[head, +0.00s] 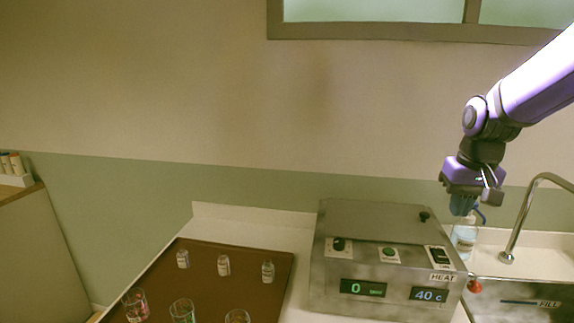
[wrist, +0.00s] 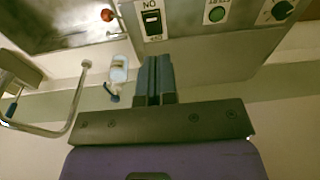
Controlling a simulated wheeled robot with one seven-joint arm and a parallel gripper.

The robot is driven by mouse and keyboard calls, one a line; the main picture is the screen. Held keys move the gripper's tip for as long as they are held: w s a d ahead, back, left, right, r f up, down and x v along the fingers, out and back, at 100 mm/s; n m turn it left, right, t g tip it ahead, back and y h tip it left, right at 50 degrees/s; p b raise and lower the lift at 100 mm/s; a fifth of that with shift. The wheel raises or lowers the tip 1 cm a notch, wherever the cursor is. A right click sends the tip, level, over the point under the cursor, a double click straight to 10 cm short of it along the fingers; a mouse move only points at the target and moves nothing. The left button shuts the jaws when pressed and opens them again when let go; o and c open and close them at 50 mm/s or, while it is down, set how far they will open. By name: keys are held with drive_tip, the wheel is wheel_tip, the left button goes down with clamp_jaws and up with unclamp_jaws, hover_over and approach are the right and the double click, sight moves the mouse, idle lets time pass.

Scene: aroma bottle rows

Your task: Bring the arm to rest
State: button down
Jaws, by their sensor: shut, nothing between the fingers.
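My gripper (head: 462,206) is at the right of the head view, on the purple arm, in the air over the back right of the metal heating unit (head: 340,262). In the wrist view my gripper (wrist: 154,62) has its two blue-grey fingers together with nothing between them. A clear bottle with a blue pump (head: 465,238) stands behind and below the fingers in the head view, partly hidden by the unit. The bottle also shows in the wrist view (wrist: 119,68), left of the fingers and apart from them.
A brown tray (head: 215,287) at the lower left holds small labelled bottles (head: 223,265) and glass beakers (head: 183,310). A sink with a curved metal tap (head: 517,222) is at the right. Open air lies above the tray.

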drive_tip(key=s+a+r+n+t, duration=0.1)
drive_tip(key=s+r, duration=0.3)
drive_tip(key=s, duration=0.5)
drive_tip(key=s+a+r+t, duration=0.3)
drive_tip(key=s, duration=0.7)
drive_tip(key=shift+s+a+r+n, duration=0.2)
drive_tip(key=shift+a+r+n, duration=0.1)
drive_tip(key=shift+r+n, duration=0.1)
